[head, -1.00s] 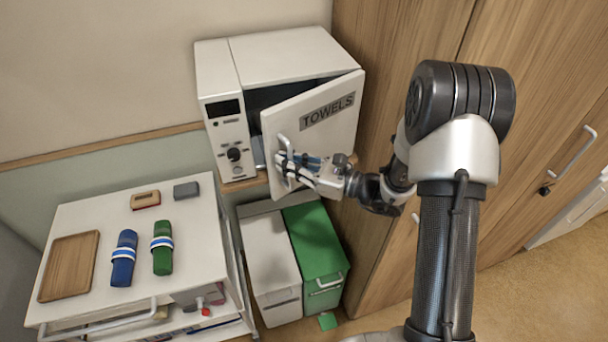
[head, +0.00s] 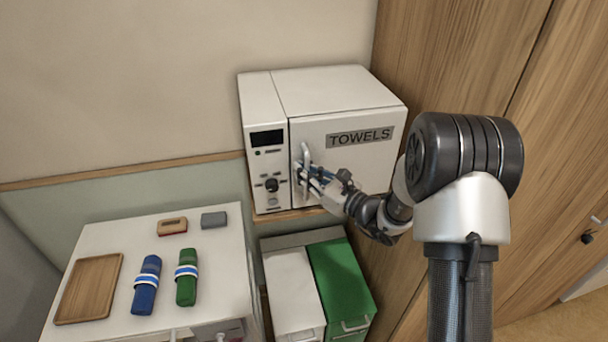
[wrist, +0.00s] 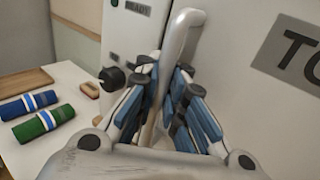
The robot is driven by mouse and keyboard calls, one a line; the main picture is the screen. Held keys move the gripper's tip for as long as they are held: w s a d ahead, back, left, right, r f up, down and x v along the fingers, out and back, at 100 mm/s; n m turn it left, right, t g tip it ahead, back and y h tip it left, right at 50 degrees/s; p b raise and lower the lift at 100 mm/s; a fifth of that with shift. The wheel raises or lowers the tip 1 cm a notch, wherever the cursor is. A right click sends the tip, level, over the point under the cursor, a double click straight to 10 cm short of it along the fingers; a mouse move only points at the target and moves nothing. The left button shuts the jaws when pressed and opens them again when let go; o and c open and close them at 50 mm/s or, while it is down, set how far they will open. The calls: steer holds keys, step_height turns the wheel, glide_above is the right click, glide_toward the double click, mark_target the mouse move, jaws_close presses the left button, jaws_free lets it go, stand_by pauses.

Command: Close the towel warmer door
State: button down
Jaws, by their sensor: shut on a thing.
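The white towel warmer (head: 330,90) stands against the wall, with a control panel (head: 267,170) and dark knob on its left. Its door (head: 365,155), marked TOWELS, lies flush or nearly flush with the front; I see no clear gap in the head view. My gripper (head: 308,178) is shut on the upright door handle (head: 305,160) at the door's left edge. In the wrist view the handle (wrist: 178,40) runs up between the blue-padded fingers (wrist: 160,100). The inside of the warmer is hidden.
A white cart (head: 225,270) at lower left holds a wooden tray (head: 90,288), a blue roll (head: 147,285), a green roll (head: 187,280) and two small blocks. White and green bins (head: 342,280) stand below the warmer. A wooden cupboard (head: 450,60) rises on the right.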

steer(key=shift+w+d, duration=0.1)
steer(key=shift+d, duration=0.1)
steer(key=c, duration=1.8)
jaws_free()
steer(key=shift+d, duration=0.15)
steer(key=shift+o, duration=0.7)
steer(key=v, duration=1.2)
steer(key=shift+r, duration=0.1)
